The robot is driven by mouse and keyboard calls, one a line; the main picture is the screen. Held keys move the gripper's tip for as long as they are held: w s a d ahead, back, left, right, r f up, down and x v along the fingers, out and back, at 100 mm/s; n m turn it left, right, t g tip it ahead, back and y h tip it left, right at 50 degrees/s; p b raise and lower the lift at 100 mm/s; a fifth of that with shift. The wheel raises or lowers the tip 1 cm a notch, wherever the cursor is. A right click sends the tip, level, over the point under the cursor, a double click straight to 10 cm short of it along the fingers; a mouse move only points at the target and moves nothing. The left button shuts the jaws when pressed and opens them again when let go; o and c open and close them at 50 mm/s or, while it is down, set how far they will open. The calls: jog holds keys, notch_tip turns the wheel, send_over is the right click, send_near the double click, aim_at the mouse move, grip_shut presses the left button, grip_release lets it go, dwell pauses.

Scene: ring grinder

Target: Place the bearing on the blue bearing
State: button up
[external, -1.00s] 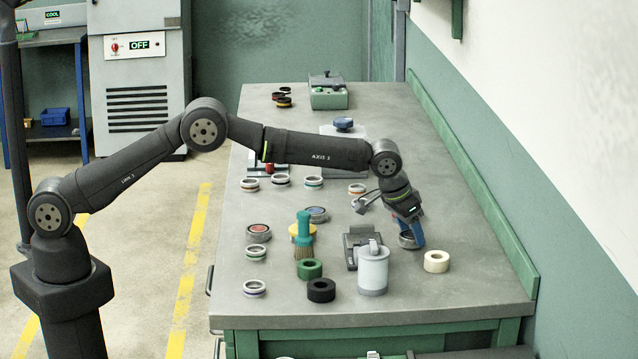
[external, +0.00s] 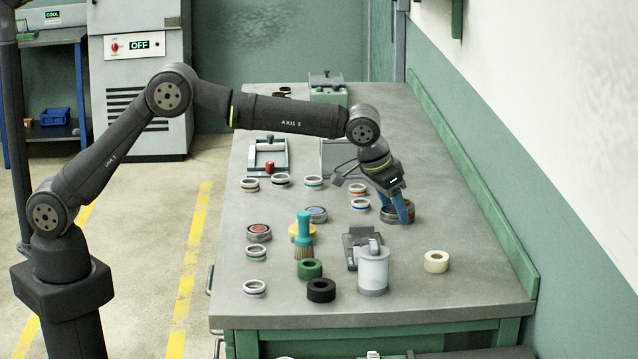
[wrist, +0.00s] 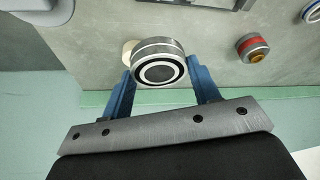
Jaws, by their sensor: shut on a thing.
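My gripper (wrist: 163,78) has blue fingers shut on a silver bearing (wrist: 158,62) with a black and white ringed face. In the external view my gripper (external: 403,208) is over the right part of the bench, and the held bearing is partly hidden by the fingers. A ring with a blue band (external: 360,204) lies on the bench just left of my gripper. A silver disc with a blue top (external: 316,214) lies farther left. Whether the held bearing touches the bench is unclear.
A grey canister (external: 373,269) stands in front of my gripper, with a cream roll (external: 436,261) to its right. A brush (external: 304,236) stands upright at left among several rings. A red-banded part (wrist: 253,47) shows in the wrist view. The right bench edge is clear.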

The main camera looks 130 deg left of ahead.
jog(key=s+d+r, duration=0.1)
jog(key=s, duration=1.1)
jog(key=s+d+r, duration=0.1)
jog(key=s+d, duration=0.1)
jog(key=s, duration=0.9)
send_over(320, 210)
jog(key=d, duration=0.1)
jog(key=shift+m, duration=0.3)
jog(key=f, duration=0.4)
jog(key=s+f, duration=0.1)
jog(key=f, duration=0.1)
jog(key=shift+d+f, duration=0.1)
jog(key=shift+f, duration=2.1)
jog(key=shift+f, duration=0.15)
jog(key=o, duration=1.1)
jog(key=shift+f, duration=0.1)
jog(key=shift+o, duration=0.2)
